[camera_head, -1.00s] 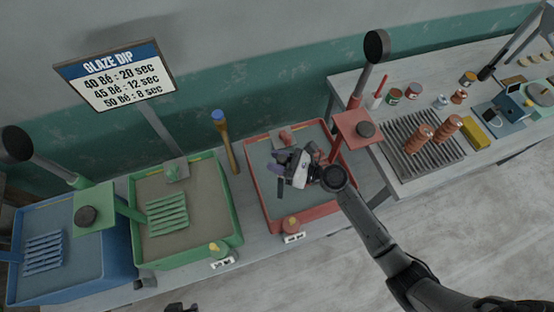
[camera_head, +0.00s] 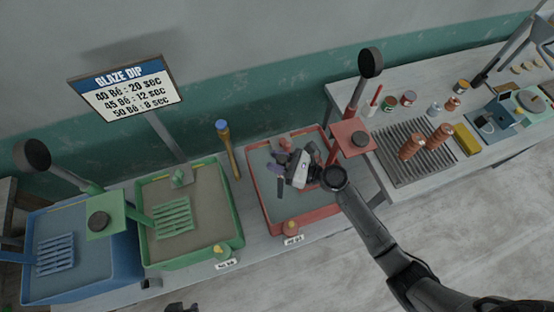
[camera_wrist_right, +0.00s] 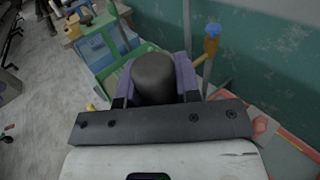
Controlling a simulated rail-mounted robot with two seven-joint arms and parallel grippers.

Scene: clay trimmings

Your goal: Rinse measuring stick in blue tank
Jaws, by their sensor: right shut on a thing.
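The blue tank (camera_head: 78,289) stands at the far left of the head view, with a blue slatted rack (camera_head: 56,255) in it. My right gripper (camera_head: 280,165) is over the red tank, far to the right of the blue one. It is shut on a dark stick (camera_head: 279,187), probably the measuring stick, which points down over the red tank. In the right wrist view its dark rounded end (camera_wrist_right: 155,78) sits between my purple fingers. How deep its lower end reaches is unclear. Dark tips at the head view's bottom edge may be my left gripper (camera_head: 181,307).
The green tank (camera_head: 236,228) stands between the blue tank and the red tank (camera_head: 328,208). A blue-topped yellow stick (camera_head: 229,150) stands upright between green and red. The glaze dip sign (camera_head: 122,90) rises behind. A table (camera_head: 355,135) with a grey rack (camera_head: 400,170) is at right.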

